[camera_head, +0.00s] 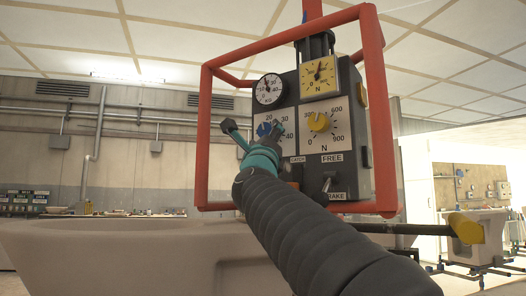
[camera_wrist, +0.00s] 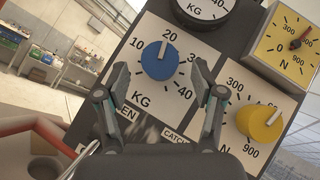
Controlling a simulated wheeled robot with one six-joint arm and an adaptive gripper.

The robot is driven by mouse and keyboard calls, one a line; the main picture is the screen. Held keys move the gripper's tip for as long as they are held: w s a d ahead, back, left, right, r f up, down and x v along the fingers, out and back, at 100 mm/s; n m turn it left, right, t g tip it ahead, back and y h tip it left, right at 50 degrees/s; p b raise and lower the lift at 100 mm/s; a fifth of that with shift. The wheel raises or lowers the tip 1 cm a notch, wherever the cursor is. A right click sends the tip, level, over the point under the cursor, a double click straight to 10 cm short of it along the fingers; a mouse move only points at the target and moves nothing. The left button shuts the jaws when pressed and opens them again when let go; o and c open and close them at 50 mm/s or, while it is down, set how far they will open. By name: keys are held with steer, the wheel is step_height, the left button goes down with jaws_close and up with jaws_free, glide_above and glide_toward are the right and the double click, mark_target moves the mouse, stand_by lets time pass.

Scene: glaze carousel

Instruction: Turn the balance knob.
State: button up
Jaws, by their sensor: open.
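A blue knob (camera_wrist: 160,60) sits on a white KG dial plate marked 10 to 40, and its white pointer line is near 20. A yellow knob (camera_wrist: 259,122) sits on the white N dial plate to its right. No balance label is readable on either. My gripper (camera_wrist: 162,72) is open and empty, with one finger to each side of the blue knob in the wrist view; I cannot tell whether they touch it. In the head view my gripper (camera_head: 252,130) is in front of the panel's lower left, partly covering the blue knob (camera_head: 264,130); the yellow knob (camera_head: 319,122) is clear.
A red tube frame (camera_head: 203,140) surrounds the dark control box (camera_head: 364,150). A black-and-white KG gauge (camera_head: 269,89) and a yellow N gauge (camera_head: 319,75) are above the knobs. A catch label and a free/brake lever (camera_head: 327,182) are below. A pale basin (camera_head: 130,235) stands beneath.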

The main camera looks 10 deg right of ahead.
steer(key=v, duration=0.8)
steer(key=shift+s+f, duration=0.15)
stand_by(2.5)
